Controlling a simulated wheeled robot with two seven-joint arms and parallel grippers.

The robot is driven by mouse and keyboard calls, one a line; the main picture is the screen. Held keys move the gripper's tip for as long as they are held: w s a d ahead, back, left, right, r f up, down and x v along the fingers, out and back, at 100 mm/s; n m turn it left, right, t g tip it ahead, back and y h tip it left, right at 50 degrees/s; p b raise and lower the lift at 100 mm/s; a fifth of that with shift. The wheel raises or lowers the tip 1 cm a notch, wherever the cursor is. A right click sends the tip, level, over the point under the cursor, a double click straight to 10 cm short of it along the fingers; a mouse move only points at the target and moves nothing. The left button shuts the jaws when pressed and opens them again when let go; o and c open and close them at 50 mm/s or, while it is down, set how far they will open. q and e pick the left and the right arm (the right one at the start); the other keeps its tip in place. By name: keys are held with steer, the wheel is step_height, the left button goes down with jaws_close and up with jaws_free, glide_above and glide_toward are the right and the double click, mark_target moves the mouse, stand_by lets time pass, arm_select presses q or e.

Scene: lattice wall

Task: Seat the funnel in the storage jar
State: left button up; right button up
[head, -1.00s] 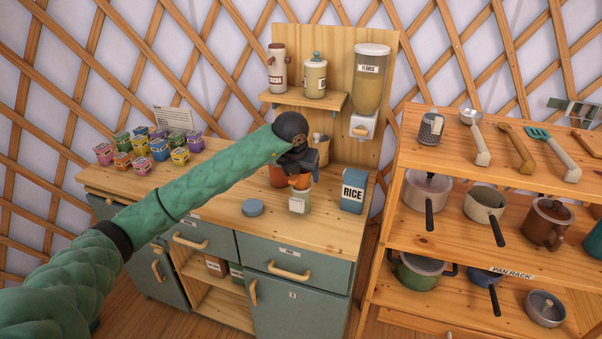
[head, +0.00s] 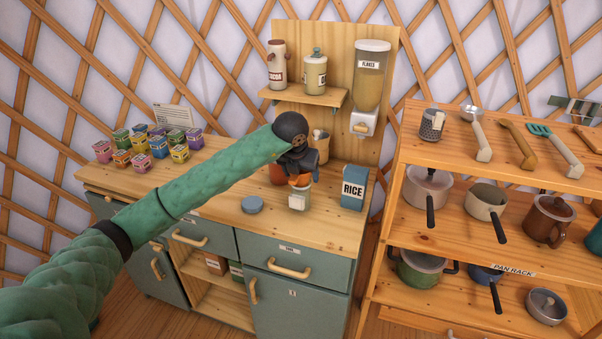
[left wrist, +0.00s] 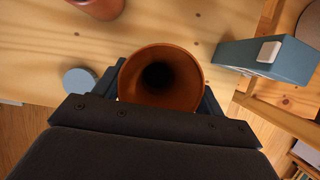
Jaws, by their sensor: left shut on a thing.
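The orange-brown funnel (left wrist: 160,58) is between the fingers of my left gripper (head: 301,175), which is shut on it. In the left wrist view I look down into its wide mouth, with a dark hole at the centre. The storage jar (head: 299,199) stands on the counter directly below the gripper, with a pale label on its front. The funnel (head: 301,181) shows as an orange band at the jar's top. The gripper hides much of it, and I cannot tell if the spout is fully in the jar's neck. My right gripper is not in view.
A blue lid (head: 252,204) lies on the counter left of the jar. The blue rice box (head: 353,188) stands to the right. A terracotta pot (head: 277,174) is behind the gripper. Several small colourful boxes (head: 159,149) stand at the counter's left. The counter front (head: 215,214) is clear.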

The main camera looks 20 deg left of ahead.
arm_select(q)
steer(key=shift+f+b, duration=0.45)
steer(key=shift+f, duration=0.15)
stand_by(0.3)
steer(key=o, duration=1.1)
steer(key=shift+c, duration=0.2)
steer(key=shift+o, duration=0.4)
steer(key=shift+r, duration=0.15)
steer(key=shift+w+p+v, duration=0.15)
steer(key=shift+p+v, duration=0.2)
steer(key=shift+v, duration=1.35)
steer(key=shift+w+p+v, duration=0.15)
steer(key=shift+p+v, duration=0.15)
steer(key=shift+v, duration=1.35)
steer(key=shift+r, duration=0.15)
